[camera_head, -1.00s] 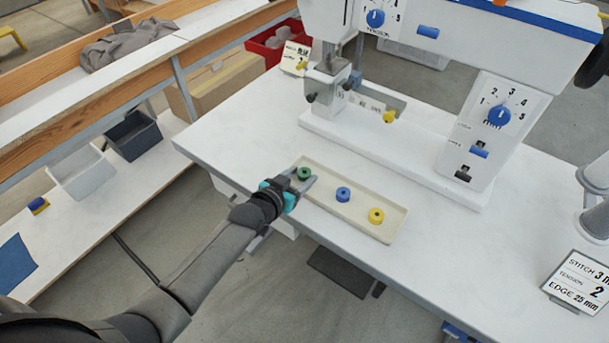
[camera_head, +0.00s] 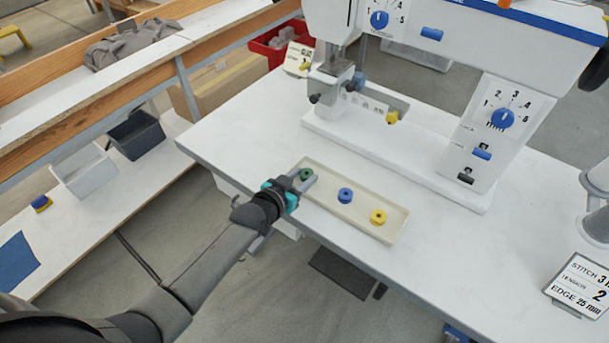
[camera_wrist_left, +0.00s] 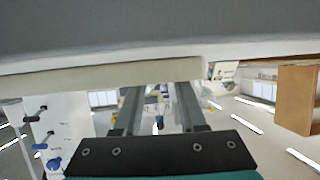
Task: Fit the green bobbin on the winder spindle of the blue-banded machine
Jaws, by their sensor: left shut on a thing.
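The green bobbin (camera_head: 306,174) is at the left end of a shallow cream tray (camera_head: 366,222) on the white table. My left gripper (camera_head: 305,180) is shut on it, with the fingers low at the tray's end. The left wrist view shows the two fingers (camera_wrist_left: 160,98) beside the tray's pale side; I cannot make out the bobbin there. The blue-banded sewing machine (camera_head: 470,22) stands behind the tray. An orange part (camera_head: 503,4) shows at its top edge, cut by the frame. I cannot pick out the winder spindle. My right gripper is not in view.
A sign (camera_head: 583,284) stands at the table's right. Grey spool-like stands (camera_head: 597,225) are at the right edge. The table between tray and sign is clear.

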